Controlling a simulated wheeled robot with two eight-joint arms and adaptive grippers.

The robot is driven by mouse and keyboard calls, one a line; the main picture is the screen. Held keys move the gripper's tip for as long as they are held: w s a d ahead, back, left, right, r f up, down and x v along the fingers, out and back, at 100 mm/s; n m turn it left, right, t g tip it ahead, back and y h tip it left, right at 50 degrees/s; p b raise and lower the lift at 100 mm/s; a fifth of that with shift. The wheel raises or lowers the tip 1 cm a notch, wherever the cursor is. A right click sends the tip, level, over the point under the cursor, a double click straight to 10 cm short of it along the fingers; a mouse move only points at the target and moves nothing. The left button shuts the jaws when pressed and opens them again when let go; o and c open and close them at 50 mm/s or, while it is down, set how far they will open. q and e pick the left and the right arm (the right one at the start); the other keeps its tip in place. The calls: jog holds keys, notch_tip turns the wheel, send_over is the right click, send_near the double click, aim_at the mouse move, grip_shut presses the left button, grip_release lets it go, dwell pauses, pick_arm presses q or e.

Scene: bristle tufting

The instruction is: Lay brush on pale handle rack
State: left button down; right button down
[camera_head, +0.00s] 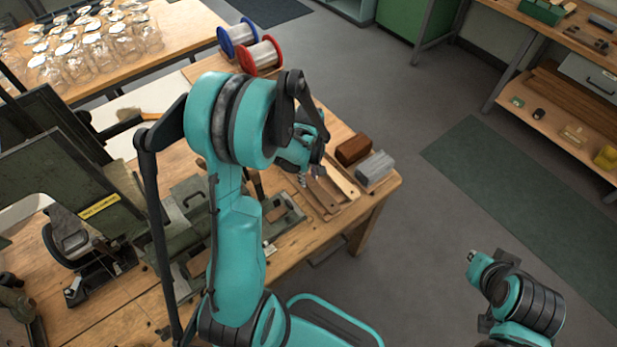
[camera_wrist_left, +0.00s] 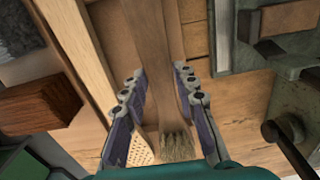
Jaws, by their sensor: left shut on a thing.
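My left gripper (camera_wrist_left: 160,95) is shut on a brush (camera_wrist_left: 178,142), a flat brown wooden handle with a short tuft of tan bristles at the near end. The handle runs away between the two fingers in the left wrist view. Directly beneath or beside it lie pale wooden handles (camera_wrist_left: 75,40), one with a head full of small holes (camera_wrist_left: 141,150). In the head view these handles lie on the rack at the bench's right end (camera_head: 345,205). The gripper is partly hidden there by my left arm. I cannot tell whether the brush touches the rack.
A dark brown block (camera_head: 353,149) and a grey block (camera_head: 375,168) stand beside the rack. A green metal machine (camera_head: 190,205) is to its left. Blue (camera_head: 237,38) and red (camera_head: 260,55) spools stand behind. Open floor lies right of the bench.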

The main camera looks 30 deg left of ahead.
pick_arm(q)
jog(key=shift+r, duration=0.15)
jog(key=shift+f, duration=0.2)
jog(key=c, duration=1.2)
grip_release()
